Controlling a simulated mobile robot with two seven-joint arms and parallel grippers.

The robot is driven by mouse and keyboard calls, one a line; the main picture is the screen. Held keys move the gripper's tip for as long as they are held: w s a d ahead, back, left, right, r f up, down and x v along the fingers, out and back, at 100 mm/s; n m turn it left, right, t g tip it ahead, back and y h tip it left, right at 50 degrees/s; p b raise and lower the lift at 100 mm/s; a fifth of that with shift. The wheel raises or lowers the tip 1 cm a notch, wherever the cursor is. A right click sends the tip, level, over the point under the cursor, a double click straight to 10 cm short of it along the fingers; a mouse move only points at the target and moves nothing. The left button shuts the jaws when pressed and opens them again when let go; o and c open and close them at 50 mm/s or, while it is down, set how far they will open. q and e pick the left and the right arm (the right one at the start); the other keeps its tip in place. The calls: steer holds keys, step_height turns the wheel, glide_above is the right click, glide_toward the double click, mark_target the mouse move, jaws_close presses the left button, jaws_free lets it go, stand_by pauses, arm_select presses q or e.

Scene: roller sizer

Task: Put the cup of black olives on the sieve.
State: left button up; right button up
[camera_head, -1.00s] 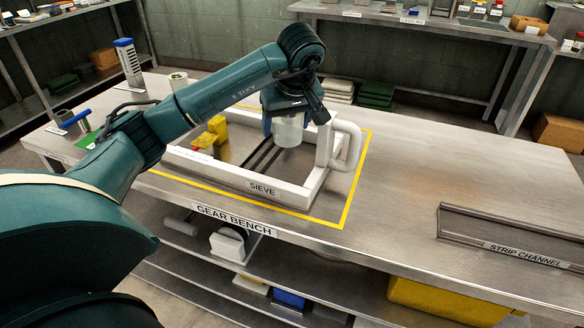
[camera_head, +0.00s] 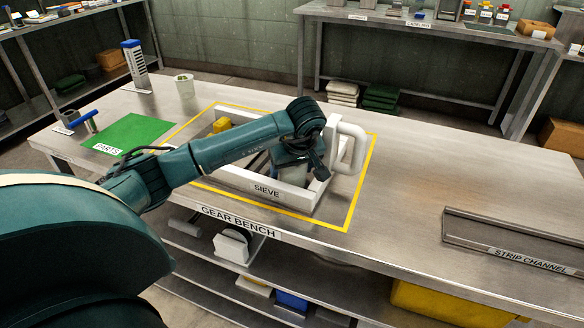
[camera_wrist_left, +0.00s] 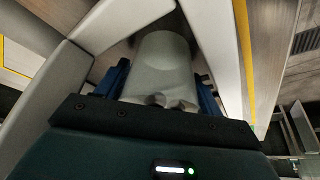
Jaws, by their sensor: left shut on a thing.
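My left gripper (camera_head: 291,165) is low inside the right part of the white sieve frame (camera_head: 262,190). It is shut on a pale grey-white cup (camera_wrist_left: 165,62); in the left wrist view the blue fingers (camera_wrist_left: 162,88) sit on either side of it. In the head view the cup is mostly hidden by the gripper. The cup's contents cannot be made out clearly, and I cannot tell whether its base touches the sieve. My right gripper is not in view.
A white cup with green contents (camera_head: 183,86) stands at the back left of the bench, near a blue-topped holder (camera_head: 134,64). A green parts mat (camera_head: 130,133) lies at left. The sieve's handle (camera_head: 350,148) rises at right. The bench's right side is clear up to the strip channel (camera_head: 510,240).

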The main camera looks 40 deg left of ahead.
arm_select(q)
steer(key=o, duration=0.8)
steer(key=shift+f, duration=0.15)
